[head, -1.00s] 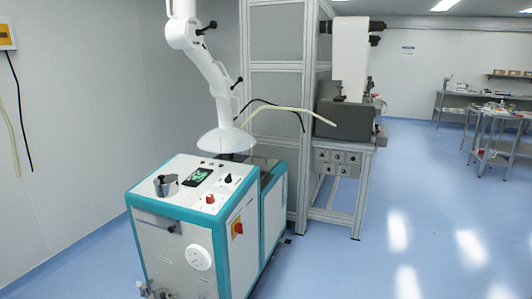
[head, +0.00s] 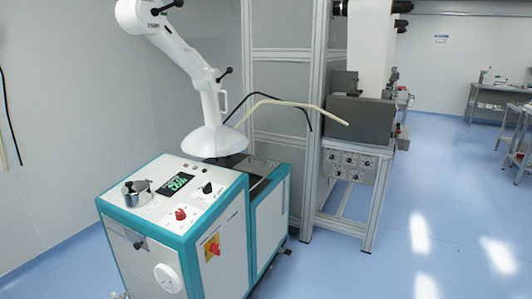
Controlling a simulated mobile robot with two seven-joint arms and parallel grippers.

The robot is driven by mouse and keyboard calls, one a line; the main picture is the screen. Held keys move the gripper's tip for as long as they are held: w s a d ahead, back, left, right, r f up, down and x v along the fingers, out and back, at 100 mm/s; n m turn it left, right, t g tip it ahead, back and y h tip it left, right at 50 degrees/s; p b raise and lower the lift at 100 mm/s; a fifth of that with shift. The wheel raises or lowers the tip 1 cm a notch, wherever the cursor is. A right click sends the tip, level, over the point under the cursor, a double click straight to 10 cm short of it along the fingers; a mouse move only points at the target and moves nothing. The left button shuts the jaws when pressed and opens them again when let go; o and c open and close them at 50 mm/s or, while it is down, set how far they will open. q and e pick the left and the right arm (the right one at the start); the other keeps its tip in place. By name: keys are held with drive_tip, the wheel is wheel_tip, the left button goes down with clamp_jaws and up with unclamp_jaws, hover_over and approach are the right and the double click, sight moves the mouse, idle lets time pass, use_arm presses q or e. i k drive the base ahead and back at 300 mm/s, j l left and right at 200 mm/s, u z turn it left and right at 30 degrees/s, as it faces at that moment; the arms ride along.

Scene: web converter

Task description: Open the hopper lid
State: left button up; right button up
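A white and teal cabinet machine (head: 150,225) stands at the left of the head view. On its top, near the left edge, sits a small round metal lid (head: 137,194) with a dark knob or clamp; it looks closed, and I take it to be the hopper lid. Neither of my grippers shows in the head view.
The cabinet top has a display (head: 176,184), a black knob (head: 208,188) and a red button (head: 181,214). A white jointed arm with a hood (head: 210,141) hangs over its back. A framed machine (head: 360,120) stands behind to the right. The blue floor (head: 430,230) at right is clear.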

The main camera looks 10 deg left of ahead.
sight(253, 165)
drive_tip(key=i+l, duration=1.55)
